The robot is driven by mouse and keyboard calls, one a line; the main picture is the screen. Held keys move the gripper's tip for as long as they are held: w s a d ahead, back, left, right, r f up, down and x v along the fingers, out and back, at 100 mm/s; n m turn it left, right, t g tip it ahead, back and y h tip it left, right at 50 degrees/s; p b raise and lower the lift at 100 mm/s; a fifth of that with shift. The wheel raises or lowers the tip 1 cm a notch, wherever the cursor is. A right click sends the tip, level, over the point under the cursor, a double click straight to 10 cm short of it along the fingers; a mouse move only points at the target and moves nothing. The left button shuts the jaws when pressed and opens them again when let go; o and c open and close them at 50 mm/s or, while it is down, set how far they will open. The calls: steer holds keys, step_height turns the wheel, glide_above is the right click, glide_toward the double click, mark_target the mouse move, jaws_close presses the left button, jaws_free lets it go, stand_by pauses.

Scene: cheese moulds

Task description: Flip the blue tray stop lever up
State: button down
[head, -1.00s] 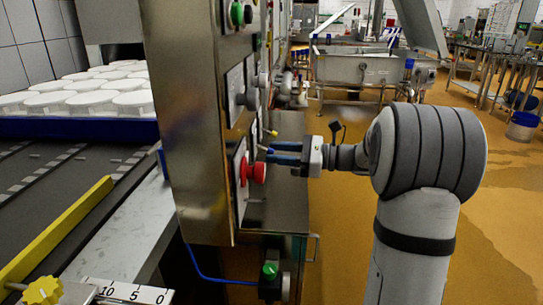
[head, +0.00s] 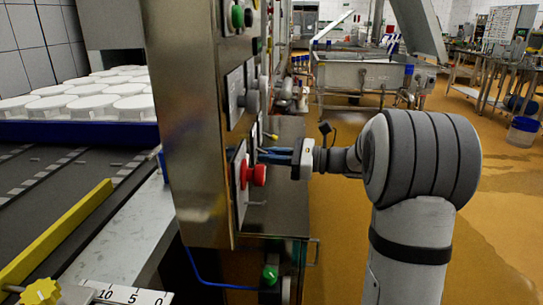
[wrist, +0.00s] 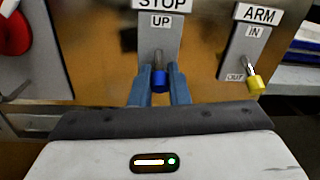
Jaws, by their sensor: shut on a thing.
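The tray stop lever has a blue tip (wrist: 160,83) and a metal stem rising to its mount, below the "STOP" and "UP" labels in the wrist view. My gripper (wrist: 160,72) has its two blue fingers on either side of the lever and is shut on the blue tip. In the head view my gripper (head: 272,155) reaches left to the panel's side face, behind the red button. The lever itself is hidden there by the fingers and the panel.
A yellow-tipped arm lever (wrist: 255,84) sits close on the right, beside "OUT". A red button (head: 258,174) juts out nearer the head camera; it also shows at the wrist view's upper left (wrist: 13,34). White moulds (head: 95,103) stand on a blue tray at left.

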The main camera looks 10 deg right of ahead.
steer(key=shift+r+p, duration=0.15)
steer(key=shift+p, duration=0.15)
steer(key=r+h+p, duration=0.1)
steer(key=p, duration=0.4)
steer(key=shift+d+r+g+h, duration=0.1)
steer(key=shift+r+g+h, duration=0.1)
steer(key=shift+g+h, duration=0.1)
steer(key=r+g+h+p, duration=0.1)
steer(key=h+p, duration=0.1)
steer(key=p, duration=0.5)
steer(key=shift+s+r+h, duration=0.1)
steer(key=shift+r+h, duration=0.1)
steer(key=shift+h, duration=0.2)
steer(key=h+p, duration=0.1)
steer(key=p, duration=0.2)
steer(key=g+h+p, duration=0.1)
steer(key=p, duration=0.3)
steer(key=shift+r+h, duration=0.4)
steer(key=h+p, duration=0.1)
steer(key=p, duration=0.2)
steer(key=shift+r+n+g, duration=0.1)
steer(key=shift+n+g, duration=0.2)
steer(key=shift+h+p, duration=0.5)
steer(key=shift+g, duration=0.3)
steer(key=c, duration=1.4)
jaws_free()
